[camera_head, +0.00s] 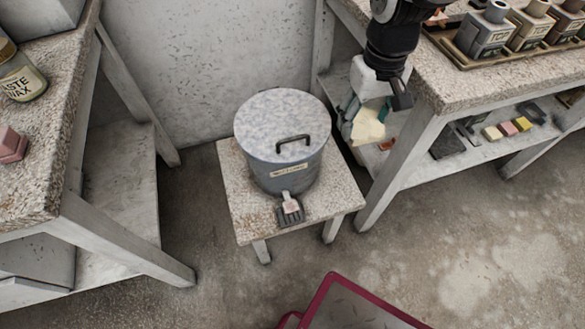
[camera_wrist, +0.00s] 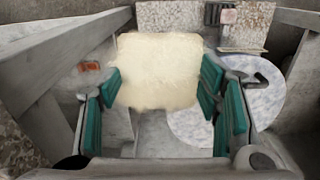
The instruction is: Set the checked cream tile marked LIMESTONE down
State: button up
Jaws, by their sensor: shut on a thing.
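A pale cream tile (camera_wrist: 158,70) fills the space between the teal finger pads of my gripper (camera_wrist: 160,95) in the wrist view. My gripper is shut on it. In the head view the tile (camera_head: 371,124) hangs below my gripper (camera_head: 372,108), by the left end of the right bench. No check pattern or LIMESTONE marking can be read on it in either view. The tile appears held in the air, with the lower shelf behind it.
The right bench (camera_head: 440,85) carries a tray of labelled containers (camera_head: 487,38). Coloured blocks (camera_head: 508,128) lie on its lower shelf (camera_head: 455,155). A red-rimmed object (camera_head: 325,290) is at the bottom.

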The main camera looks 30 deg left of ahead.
aim_at(337, 193)
jog(key=shift+a+f+n+b, duration=0.3)
jog(key=shift+a+f, duration=0.05)
jog(key=shift+a, duration=0.2)
notch_tip(337, 193, down, 28)
jog(key=b, duration=0.9)
jog(key=o, duration=0.9)
jog(key=shift+f+b, duration=0.15)
jog(key=shift+b, duration=0.2)
jog(key=o, duration=0.4)
notch_tip(337, 193, up, 12)
jog(key=p, duration=0.4)
jog(key=shift+r+p, duration=0.2)
jog(key=shift+p, duration=0.1)
jog(key=shift+d, duration=0.1)
